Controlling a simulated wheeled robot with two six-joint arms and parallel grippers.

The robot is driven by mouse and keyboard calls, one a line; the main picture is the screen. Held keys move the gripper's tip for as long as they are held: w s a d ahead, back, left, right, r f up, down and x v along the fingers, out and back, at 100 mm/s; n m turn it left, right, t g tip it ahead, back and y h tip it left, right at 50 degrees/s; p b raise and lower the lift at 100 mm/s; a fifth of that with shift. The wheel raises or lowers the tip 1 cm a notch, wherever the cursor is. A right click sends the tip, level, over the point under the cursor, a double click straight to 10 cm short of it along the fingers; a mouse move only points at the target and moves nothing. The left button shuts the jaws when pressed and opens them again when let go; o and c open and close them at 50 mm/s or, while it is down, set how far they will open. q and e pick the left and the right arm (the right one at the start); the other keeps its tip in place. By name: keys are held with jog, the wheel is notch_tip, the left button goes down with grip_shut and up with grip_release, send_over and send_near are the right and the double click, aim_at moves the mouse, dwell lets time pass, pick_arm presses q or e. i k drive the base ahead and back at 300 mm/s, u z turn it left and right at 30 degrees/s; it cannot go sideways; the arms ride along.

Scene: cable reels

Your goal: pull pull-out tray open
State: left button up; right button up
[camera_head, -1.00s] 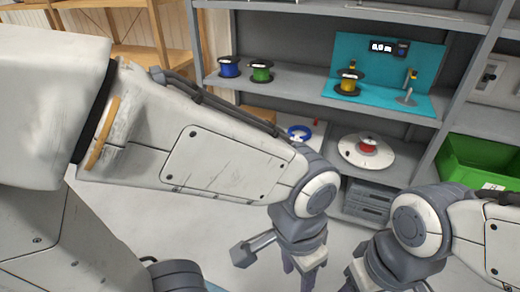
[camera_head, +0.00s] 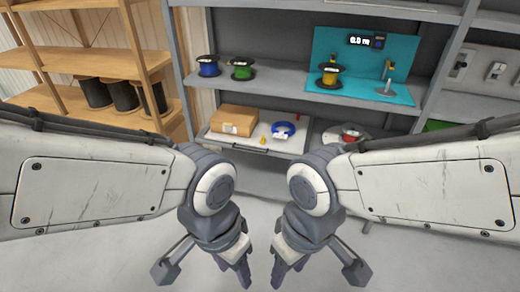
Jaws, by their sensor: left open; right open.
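The pull-out tray (camera_head: 221,137) is a pale, flat tray at the lower shelf level of the grey rack. A dark bar handle (camera_head: 250,149) runs along its front edge. A cardboard box (camera_head: 234,120), a blue cable ring (camera_head: 283,130) and a small yellow item (camera_head: 263,140) are on the tray. My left gripper (camera_head: 237,272) and my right gripper (camera_head: 284,272) hang side by side in front of the rack, lower in the picture than the tray. Both are open and empty, apart from the handle. My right arm partly hides the area right of the tray.
Above the tray, a shelf holds a blue reel (camera_head: 208,66), a green reel (camera_head: 240,69) and a teal station (camera_head: 400,82) with a yellow reel (camera_head: 330,75). A turntable with a red centre (camera_head: 350,135) is right of the tray. Wooden shelves with black reels (camera_head: 124,96) stand left.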

aim_at(295, 144)
jog(key=u, duration=0.15)
jog(key=i, duration=0.9)
jog(key=u, duration=0.5)
